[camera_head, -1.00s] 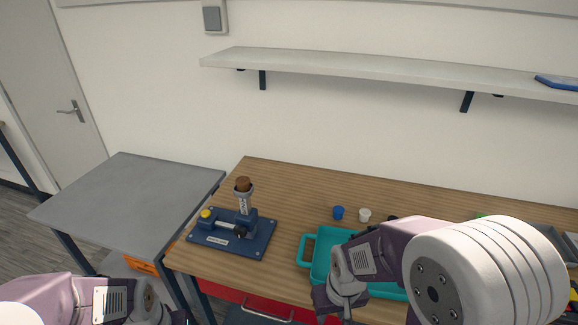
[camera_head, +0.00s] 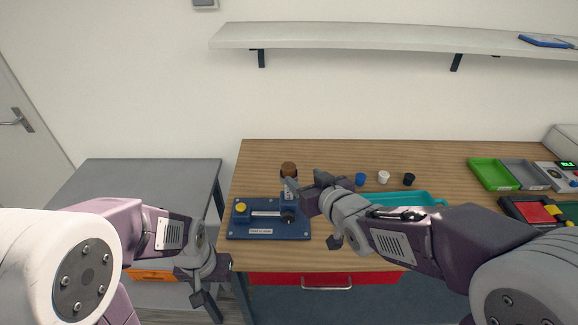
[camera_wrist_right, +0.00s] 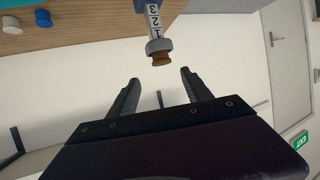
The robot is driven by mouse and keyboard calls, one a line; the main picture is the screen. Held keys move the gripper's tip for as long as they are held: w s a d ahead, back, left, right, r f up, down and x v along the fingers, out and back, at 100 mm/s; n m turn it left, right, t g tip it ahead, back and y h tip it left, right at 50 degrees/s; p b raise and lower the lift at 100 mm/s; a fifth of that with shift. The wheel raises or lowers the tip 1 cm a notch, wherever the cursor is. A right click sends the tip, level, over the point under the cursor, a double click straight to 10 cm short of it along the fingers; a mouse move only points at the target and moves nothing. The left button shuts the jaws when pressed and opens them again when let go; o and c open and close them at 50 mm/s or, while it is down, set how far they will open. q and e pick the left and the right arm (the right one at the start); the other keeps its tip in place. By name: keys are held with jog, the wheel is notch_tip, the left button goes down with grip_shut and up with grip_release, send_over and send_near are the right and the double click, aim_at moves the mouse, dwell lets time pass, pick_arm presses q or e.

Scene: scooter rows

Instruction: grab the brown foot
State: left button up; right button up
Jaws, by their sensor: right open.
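The brown foot (camera_head: 289,169) is a small brown cap on top of an upright numbered post on a blue fixture (camera_head: 270,229). In the right wrist view the brown foot (camera_wrist_right: 162,58) sits at the end of the numbered post, in a grey collar, just beyond the gap between my fingertips. My right gripper (camera_wrist_right: 160,77) is open and empty, its two fingers apart. In the head view my right gripper (camera_head: 303,190) is beside the post, partly hiding it. My left gripper (camera_head: 216,287) hangs low at the left, near the grey table; its jaw opening is unclear.
Blue, white and black caps (camera_head: 384,177) stand behind the teal tray (camera_head: 425,199), which my right arm partly covers. Green and grey bins (camera_head: 491,174) are at the right. The grey side table (camera_head: 140,180) is bare. A shelf (camera_head: 400,38) runs along the wall above.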

aim_at(289, 167)
jog(key=x, duration=0.4)
jog(key=shift+w+a+f, duration=0.1)
jog(key=shift+a, duration=0.05)
jog(key=shift+w+p, duration=0.15)
jog(key=shift+p, duration=0.2)
jog(key=p+x, duration=0.1)
jog(key=x, duration=0.3)
jog(key=shift+w+a+f, duration=0.1)
jog(key=shift+w+a, duration=0.15)
jog(key=shift+a, duration=0.05)
jog(key=shift+w, duration=0.15)
jog(key=shift+c, duration=1)
jog(key=shift+s+d, duration=0.1)
jog(key=shift+s, duration=0.1)
jog(key=c, duration=0.5)
grip_shut()
jog(key=shift+w, duration=0.1)
